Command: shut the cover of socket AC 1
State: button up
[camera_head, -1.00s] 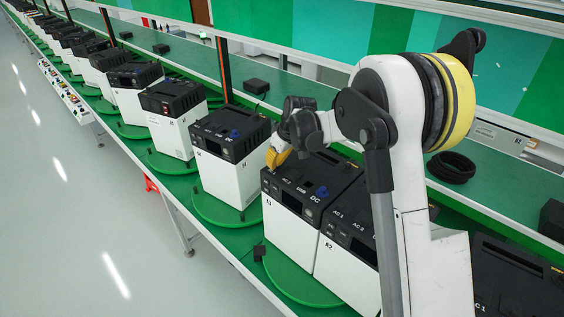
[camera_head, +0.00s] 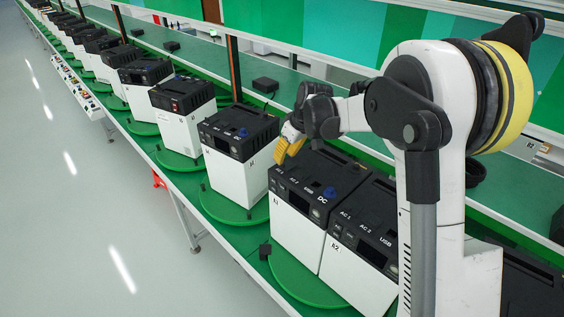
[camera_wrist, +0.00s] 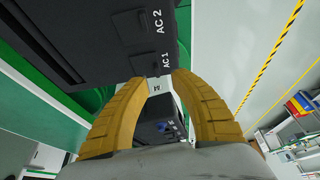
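The black-topped white unit (camera_head: 297,232) nearest the gripper carries AC 1, AC 2, USB and DC labels along its front top edge. My gripper (camera_head: 288,150) has yellow fingers over the unit's left front corner, near AC 1. In the wrist view my gripper (camera_wrist: 158,82) has its fingertips apart, with nothing between them; contact with the panel cannot be told.
Another unit (camera_head: 228,178) stands to the left across a gap, with more in a row behind. They stand on green turntables (camera_head: 226,212) along the line. The grey floor (camera_head: 95,200) at left is clear.

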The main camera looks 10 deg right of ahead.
jog(key=v, duration=0.7)
jog(key=shift+r, duration=0.2)
jog(key=shift+s, duration=0.15)
jog(key=s+f+m+t+b, duration=0.1)
jog(key=s+f+m+b, duration=0.1)
jog(key=s+f+b, duration=0.5)
jog(key=s+d+f+m+t+h+b, duration=0.1)
jog(key=s+f+m+b, duration=0.1)
jog(key=s+f+b, duration=0.6)
jog(key=s+d+f+m+t+h+b, duration=0.1)
jog(key=s+f+b, duration=0.7)
jog(key=s, duration=0.9)
jog(key=shift+s+f+m+t+b, duration=0.2)
jog(key=shift+m+t+b, duration=0.1)
jog(key=shift+m+b, duration=0.8)
jog(key=shift+d, duration=0.15)
